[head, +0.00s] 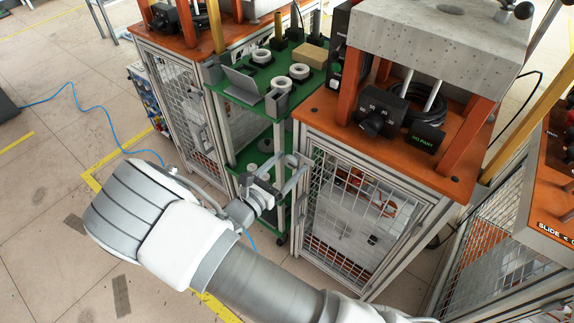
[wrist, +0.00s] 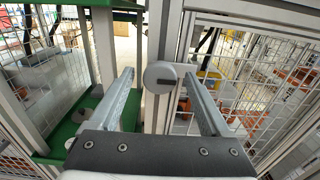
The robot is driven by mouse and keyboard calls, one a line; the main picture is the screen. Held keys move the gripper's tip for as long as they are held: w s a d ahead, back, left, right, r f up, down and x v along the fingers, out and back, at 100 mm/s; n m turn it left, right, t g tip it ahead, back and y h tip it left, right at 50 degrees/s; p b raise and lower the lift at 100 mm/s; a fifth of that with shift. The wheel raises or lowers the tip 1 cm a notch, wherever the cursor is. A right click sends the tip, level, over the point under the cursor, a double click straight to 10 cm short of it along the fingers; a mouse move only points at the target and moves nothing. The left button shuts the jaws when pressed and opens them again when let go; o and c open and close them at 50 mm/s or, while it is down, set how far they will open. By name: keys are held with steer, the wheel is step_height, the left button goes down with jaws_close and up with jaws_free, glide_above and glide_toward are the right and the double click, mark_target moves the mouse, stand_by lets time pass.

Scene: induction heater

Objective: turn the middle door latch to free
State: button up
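The middle door latch is a round grey knob (wrist: 161,77) with a short dark mark running sideways to its right edge. It sits on the grey door post in the wrist view. My gripper (wrist: 158,74) is open, with one finger to the left of the knob and one to the right. Gaps show between knob and fingers; whether the tips reach past its face I cannot tell. In the head view my gripper (head: 298,166) is at the left front post of the middle cabinet, and I cannot make out the knob there. The mesh door (head: 362,215) looks closed.
A green shelf cart (head: 235,91) with white rings stands just left of the gripper. The cabinet's orange top (head: 330,122) holds a dark control box (head: 382,113) and a concrete block (head: 440,35). Another cabinet (head: 540,215) stands at the right. A blue cable (head: 98,108) lies on the floor.

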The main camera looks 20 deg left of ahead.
jaws_close()
steer(key=shift+m, duration=0.4)
steer(key=m, duration=0.4)
steer(key=m+b, duration=0.1)
steer(key=m, duration=0.3)
steer(key=shift+f, duration=0.1)
steer(key=m+b, duration=0.2)
steer(key=m, duration=0.3)
steer(key=m+b, duration=0.2)
steer(key=m, duration=0.2)
steer(key=shift+b, duration=0.4)
